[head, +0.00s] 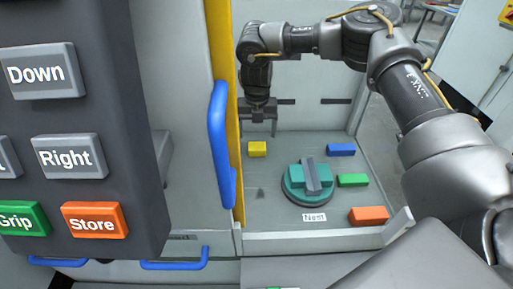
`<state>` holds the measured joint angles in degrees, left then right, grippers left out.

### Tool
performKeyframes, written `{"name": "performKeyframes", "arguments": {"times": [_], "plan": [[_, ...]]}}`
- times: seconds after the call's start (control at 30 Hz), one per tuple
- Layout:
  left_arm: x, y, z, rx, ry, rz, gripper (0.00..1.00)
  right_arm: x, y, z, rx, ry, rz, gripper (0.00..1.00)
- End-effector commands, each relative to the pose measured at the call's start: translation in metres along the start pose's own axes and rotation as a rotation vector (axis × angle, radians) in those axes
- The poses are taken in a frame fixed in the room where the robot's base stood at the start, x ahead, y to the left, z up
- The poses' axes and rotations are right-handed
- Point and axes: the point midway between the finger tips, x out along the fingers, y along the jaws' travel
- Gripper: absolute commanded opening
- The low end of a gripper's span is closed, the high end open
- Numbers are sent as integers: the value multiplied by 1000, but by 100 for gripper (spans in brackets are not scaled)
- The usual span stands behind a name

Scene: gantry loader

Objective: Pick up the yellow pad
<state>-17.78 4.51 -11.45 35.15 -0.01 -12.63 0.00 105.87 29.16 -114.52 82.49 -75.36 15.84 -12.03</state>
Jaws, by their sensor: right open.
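The yellow pad (257,149) lies on the grey floor of the loader bay, at its left side near the yellow door frame. My right gripper (258,130) points down just above and behind the pad in the picture; its jaws are apart with nothing between them. I cannot tell the exact height between the fingers and the pad. My left gripper does not show.
A teal round nest (293,197) with a grey bar on it stands mid-bay, behind a "Nest" label. Blue (341,150), green (352,180) and orange (368,215) pads lie to its right. A button panel (120,120) and blue door handle (220,145) block the left.

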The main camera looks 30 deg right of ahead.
Motion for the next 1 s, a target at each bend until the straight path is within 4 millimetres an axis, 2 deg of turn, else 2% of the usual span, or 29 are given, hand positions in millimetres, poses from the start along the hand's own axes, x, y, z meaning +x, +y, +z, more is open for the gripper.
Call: {"name": "performKeyframes", "arguments": {"times": [0.13,0.37,0.57,0.7,1.0], "plan": [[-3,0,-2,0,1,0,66,16,-1,0,2,1,0,80],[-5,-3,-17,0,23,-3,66,22,-3,0,4,1,0,80],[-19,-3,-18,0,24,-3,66,48,-2,2,5,2,-1,80],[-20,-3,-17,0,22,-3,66,66,-2,2,6,1,-1,80],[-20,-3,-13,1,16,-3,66,72,-2,2,6,0,1,80]]}}
